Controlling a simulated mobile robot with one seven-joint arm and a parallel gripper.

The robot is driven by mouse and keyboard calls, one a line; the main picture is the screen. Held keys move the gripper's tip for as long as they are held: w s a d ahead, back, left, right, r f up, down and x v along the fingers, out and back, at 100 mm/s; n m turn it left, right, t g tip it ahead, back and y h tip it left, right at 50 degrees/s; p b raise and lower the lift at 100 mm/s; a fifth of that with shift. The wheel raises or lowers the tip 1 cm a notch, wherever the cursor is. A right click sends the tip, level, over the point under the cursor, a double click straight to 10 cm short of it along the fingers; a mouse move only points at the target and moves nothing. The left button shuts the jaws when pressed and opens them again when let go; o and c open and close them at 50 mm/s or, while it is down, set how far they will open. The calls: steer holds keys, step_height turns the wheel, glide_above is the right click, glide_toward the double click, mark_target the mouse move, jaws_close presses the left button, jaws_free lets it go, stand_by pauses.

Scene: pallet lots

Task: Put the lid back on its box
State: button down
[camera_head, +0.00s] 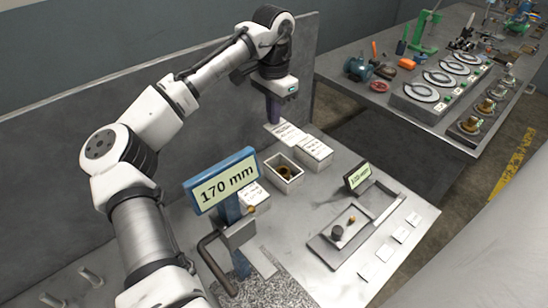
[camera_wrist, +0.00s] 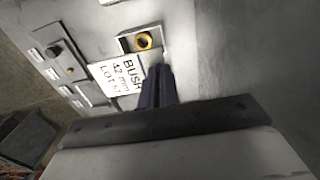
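The open white box (camera_head: 287,184) stands on the bench with a brass-coloured bush inside; it also shows in the wrist view (camera_wrist: 124,46). The white lid (camera_head: 287,132) carries a printed label, which reads "BUSH 42 mm LOT" in the wrist view (camera_wrist: 118,80). My gripper (camera_head: 273,121) points down at the lid's left end, beyond the open box. In the wrist view its dark fingers (camera_wrist: 158,72) are close together at the lid's edge and look shut on it. The exact contact is hard to see.
A closed labelled box (camera_head: 314,153) stands right beside the open box. Another labelled white box (camera_head: 252,194) sits behind the "170 mm" sign (camera_head: 222,182). A shallow tray (camera_head: 325,250) with small parts and a small green sign (camera_head: 358,175) are on the right. A grey wall panel rises behind.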

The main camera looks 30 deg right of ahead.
step_height(320, 180, down, 11)
steer(key=b, duration=1)
steer(key=shift+f, duration=0.1)
steer(key=shift+f+p, duration=0.35)
steer(key=shift+f, duration=0.05)
steer(key=shift+f, duration=0.1)
steer(key=c, duration=1.6)
jaws_free()
steer(key=shift+c, duration=0.2)
